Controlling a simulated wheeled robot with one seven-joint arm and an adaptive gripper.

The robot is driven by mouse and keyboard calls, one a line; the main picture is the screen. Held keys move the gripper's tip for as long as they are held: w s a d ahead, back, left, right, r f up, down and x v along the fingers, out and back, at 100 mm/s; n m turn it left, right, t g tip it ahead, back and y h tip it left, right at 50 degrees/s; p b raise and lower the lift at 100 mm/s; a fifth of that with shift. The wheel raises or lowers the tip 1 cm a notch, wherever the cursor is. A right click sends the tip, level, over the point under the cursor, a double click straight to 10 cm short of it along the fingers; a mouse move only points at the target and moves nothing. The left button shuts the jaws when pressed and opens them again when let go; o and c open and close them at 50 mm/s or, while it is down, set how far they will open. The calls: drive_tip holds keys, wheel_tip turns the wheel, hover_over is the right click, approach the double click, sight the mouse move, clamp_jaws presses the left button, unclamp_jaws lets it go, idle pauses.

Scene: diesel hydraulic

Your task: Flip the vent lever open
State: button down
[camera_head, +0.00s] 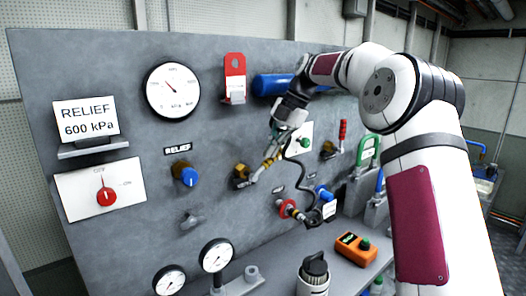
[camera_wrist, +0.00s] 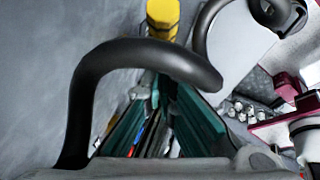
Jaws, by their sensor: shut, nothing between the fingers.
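I see two lever-like handles on the grey panel and cannot read which is labelled vent. One is a brass valve (camera_head: 243,175) with a yellow-sleeved lever (camera_head: 268,161) slanting up to the right. The other is a red-handled lever (camera_head: 342,130) standing upright on a brass valve, further right. My gripper (camera_head: 277,140) is shut and empty, close to the upper end of the yellow-sleeved lever. In the wrist view, a yellow piece (camera_wrist: 163,14) shows beyond my teal fingers (camera_wrist: 157,105). Contact cannot be told.
A black hose (camera_head: 310,180) hangs below my gripper and loops across the wrist view (camera_wrist: 145,50). A blue cylinder (camera_head: 270,84) is above. A blue relief knob (camera_head: 187,175) is left, a red ring handle (camera_head: 287,208) below. An orange box (camera_head: 356,248) sits on the shelf.

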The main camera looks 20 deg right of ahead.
drive_tip(key=shift+w+d+f+m+g+y+b, duration=0.15)
drive_tip(key=shift+w+d+f+g+y+b, duration=0.1)
drive_tip(key=shift+d+f+y+b, duration=0.55)
drive_tip(key=shift+w+d+f+m+g+y+b, duration=0.2)
drive_tip(key=shift+d+f+y+b, duration=0.3)
drive_tip(key=shift+d+f+y, duration=0.45)
drive_tip(key=shift+a+f+h, duration=0.15)
drive_tip(key=shift+h, duration=0.1)
